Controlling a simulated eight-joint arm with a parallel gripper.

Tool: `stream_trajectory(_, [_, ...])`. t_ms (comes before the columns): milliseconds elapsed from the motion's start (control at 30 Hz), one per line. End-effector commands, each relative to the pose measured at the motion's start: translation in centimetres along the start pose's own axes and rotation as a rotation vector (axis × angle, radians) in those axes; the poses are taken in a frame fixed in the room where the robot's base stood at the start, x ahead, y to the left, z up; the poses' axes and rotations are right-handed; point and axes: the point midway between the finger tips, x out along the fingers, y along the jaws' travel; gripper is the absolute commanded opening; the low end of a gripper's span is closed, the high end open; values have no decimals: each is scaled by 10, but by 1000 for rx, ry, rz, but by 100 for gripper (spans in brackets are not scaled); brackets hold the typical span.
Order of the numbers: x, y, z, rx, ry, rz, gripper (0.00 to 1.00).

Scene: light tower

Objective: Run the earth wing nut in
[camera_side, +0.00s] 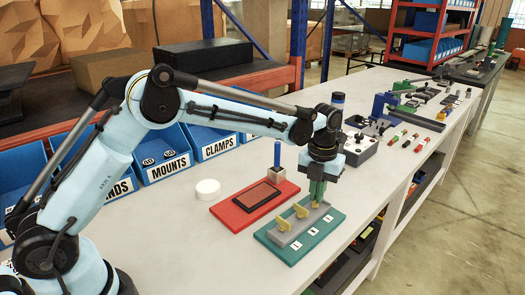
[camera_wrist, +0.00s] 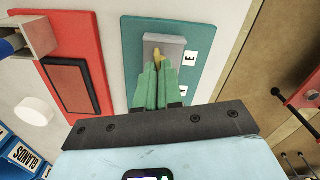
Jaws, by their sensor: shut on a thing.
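A teal board (camera_side: 292,252) carries a grey block (camera_side: 285,237) with yellow wing nuts in a row and white labels beside them. Two wing nuts, the near one (camera_side: 283,224) and the middle one (camera_side: 301,211), stand clear of my gripper. My gripper (camera_side: 316,201) points down at the block's far end, its green fingers shut on the far wing nut. In the wrist view this earth wing nut (camera_wrist: 157,59) shows between the fingertips, beside a label reading E (camera_wrist: 192,58). The fingers hide its lower part and any thread, so I cannot tell how far in it sits.
A red board (camera_side: 232,212) with a dark pad lies to the left, with a blue-handled tool in a holder (camera_side: 279,178) at its back. A white disc (camera_side: 207,188) lies further left, before the blue bins (camera_side: 160,155). A grey box with knobs (camera_side: 358,150) stands behind my gripper.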

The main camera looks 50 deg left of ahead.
Motion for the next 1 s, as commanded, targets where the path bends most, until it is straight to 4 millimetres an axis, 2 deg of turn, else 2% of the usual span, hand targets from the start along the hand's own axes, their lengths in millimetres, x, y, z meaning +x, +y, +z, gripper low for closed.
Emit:
stream_trajectory(67, [-1, 0, 0, 0, 0, 0, 0])
stream_trajectory(100, [-1, 0, 0, 0, 0, 0, 10])
stream_trajectory(233, [-1, 0, 0, -1, 0, 0, 30])
stream_trajectory(267, [-1, 0, 0, -1, 0, 0, 32])
stream_trajectory(533, [-1, 0, 0, -1, 0, 0, 32])
stream_trajectory(667, [-9, 0, 0, -1, 0, 0, 32])
stream_trajectory(767, [-24, 0, 0, -1, 0, 0, 32])
stream_trajectory(1000, [-72, 0, 0, -1, 0, 0, 32])
